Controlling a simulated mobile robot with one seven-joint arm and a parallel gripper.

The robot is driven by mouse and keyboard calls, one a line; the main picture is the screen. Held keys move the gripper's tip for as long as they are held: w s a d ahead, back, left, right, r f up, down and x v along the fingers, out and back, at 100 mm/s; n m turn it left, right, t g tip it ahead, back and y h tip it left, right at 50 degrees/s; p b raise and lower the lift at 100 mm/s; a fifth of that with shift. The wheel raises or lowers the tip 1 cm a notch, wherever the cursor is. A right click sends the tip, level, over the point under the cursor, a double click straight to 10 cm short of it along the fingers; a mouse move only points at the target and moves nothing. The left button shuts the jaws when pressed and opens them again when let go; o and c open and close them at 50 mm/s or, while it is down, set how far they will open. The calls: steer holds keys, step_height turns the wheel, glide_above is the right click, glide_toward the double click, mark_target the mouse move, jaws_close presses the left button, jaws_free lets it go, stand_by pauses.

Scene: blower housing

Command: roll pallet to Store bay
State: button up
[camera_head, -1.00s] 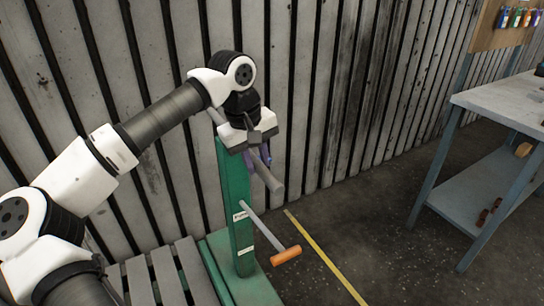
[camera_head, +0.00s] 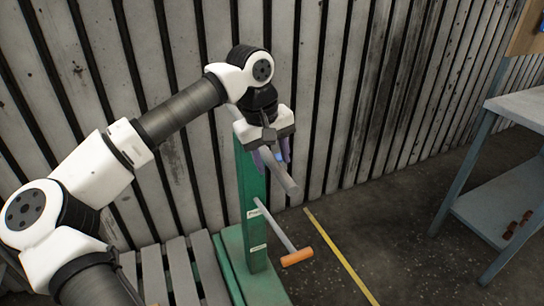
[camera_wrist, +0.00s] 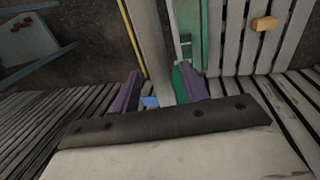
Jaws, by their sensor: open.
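A green post (camera_head: 252,205) with small white labels stands on a green base (camera_head: 262,284) beside the grey slatted pallet (camera_head: 182,270). A grey bar (camera_head: 288,184) sticks out near the post's top. My gripper (camera_head: 273,156) is open there, its purple fingers on either side of the bar. In the wrist view the bar (camera_wrist: 152,45) runs between the two fingers (camera_wrist: 160,88); whether they touch it I cannot tell. Lower on the post, a thin lever with an orange grip (camera_head: 297,257) slants out to the right. The pallet (camera_wrist: 285,50) shows slats at the wrist view's right.
A tan block (camera_wrist: 264,23) lies on the slats. A blue-grey workbench (camera_head: 470,205) with a lower shelf stands at the right. A yellow floor line (camera_head: 340,255) runs between it and the post. A slatted wall (camera_head: 330,100) rises behind. Dark floor (camera_head: 410,255) before the bench is clear.

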step_height(320, 180, up, 14)
steer(key=s+a, duration=0.1)
steer(key=a, duration=0.1)
steer(key=shift+a+f, duration=0.2)
steer(key=shift+a, duration=0.1)
steer(key=shift+d, duration=0.1)
